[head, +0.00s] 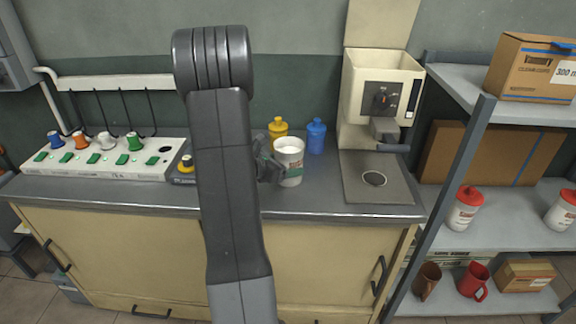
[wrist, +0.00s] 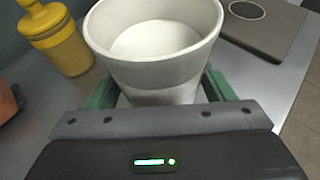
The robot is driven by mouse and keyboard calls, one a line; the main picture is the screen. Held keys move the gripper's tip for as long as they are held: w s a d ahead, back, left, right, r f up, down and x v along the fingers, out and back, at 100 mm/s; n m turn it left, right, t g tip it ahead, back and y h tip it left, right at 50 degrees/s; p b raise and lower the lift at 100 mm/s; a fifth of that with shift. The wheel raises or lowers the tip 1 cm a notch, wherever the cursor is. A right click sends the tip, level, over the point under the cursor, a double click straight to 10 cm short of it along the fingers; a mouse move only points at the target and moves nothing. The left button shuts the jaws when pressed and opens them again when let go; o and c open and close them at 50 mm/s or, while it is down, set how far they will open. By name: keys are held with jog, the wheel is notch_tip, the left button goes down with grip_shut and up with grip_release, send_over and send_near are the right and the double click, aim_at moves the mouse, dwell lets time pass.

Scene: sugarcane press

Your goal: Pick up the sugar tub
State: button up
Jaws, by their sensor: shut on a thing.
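The sugar tub (head: 290,161) is a white open tub with white contents and a green and red label, upright at the counter's middle. It also fills the upper middle of the wrist view (wrist: 155,75). My gripper (head: 268,165) reaches it from the left in the head view, with its jaws shut on the tub. The green fingers show on both sides of the tub in the wrist view (wrist: 160,95). I cannot tell whether the tub's base touches the counter. My arm hides part of the counter to the left.
A yellow bottle (head: 278,130) and a blue bottle (head: 316,136) stand behind the tub. The beige press machine (head: 381,90) with its grey base plate is to the right. A panel with coloured plugs (head: 105,158) is at left. Metal shelves (head: 500,215) stand at far right.

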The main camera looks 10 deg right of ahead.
jog(key=shift+r, duration=0.2)
notch_tip(320, 180, up, 10)
jog(key=p, duration=0.1)
jog(key=shift+f, duration=0.25)
dwell(0.7)
jog(key=shift+a+r, duration=0.1)
dwell(0.6)
